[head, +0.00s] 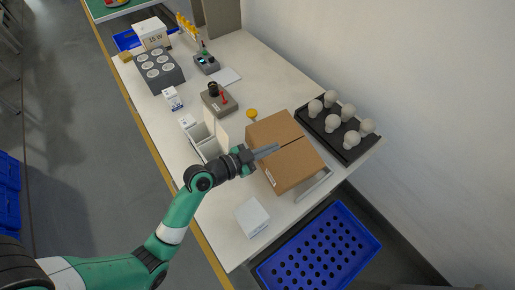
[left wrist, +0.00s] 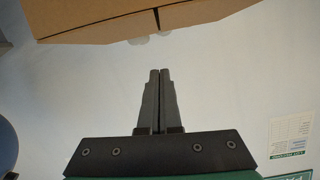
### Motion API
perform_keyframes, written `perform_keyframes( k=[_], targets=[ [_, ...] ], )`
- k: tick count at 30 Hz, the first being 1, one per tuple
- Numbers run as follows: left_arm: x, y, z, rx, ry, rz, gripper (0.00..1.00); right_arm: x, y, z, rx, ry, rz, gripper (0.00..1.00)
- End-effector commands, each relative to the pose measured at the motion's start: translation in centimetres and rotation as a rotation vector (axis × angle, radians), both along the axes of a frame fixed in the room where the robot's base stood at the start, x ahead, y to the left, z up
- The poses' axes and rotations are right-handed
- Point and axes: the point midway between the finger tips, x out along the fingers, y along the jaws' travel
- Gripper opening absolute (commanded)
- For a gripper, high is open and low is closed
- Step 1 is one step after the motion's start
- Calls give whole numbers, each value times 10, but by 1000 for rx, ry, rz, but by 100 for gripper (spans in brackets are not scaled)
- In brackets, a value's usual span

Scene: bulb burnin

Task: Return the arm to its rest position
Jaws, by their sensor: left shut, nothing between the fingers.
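My left arm reaches in from the lower left in the head view. Its gripper (head: 268,151) is shut and empty over the near-left part of a brown cardboard box (head: 290,165). In the left wrist view the two fingers (left wrist: 158,75) lie together with nothing between them. The box's edge (left wrist: 110,30) shows at the top of that view, beyond the fingertips. I cannot tell whether the fingers touch the box. My right gripper is not in view.
A black tray (head: 357,148) with several white bulbs stands right of the box. A white divided bin (head: 204,150), a grey device with a red lever (head: 219,102) and a grey block with round sockets (head: 159,78) stand along the table. A blue crate (head: 262,275) is below the table.

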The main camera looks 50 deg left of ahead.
Motion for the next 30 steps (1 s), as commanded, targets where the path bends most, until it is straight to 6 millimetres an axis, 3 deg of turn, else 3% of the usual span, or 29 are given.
perform_keyframes(
  k=[3, 8, 23, 26, 29, 30],
  targets=[
    [-26, 4, 7, 1, -1, 4, 0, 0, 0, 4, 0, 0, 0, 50],
    [-45, 7, 10, 1, 0, 2, 0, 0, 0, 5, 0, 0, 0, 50],
    [-46, 1, 12, 2, -3, -13, 0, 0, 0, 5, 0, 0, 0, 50],
    [-29, -13, 36, 25, -54, -61, 0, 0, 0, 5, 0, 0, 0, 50],
    [-2, -37, 92, 77, -172, -129, 0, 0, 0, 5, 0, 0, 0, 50],
    [9, -48, 122, 112, -234, -154, 0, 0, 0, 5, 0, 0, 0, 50]
  ],
)
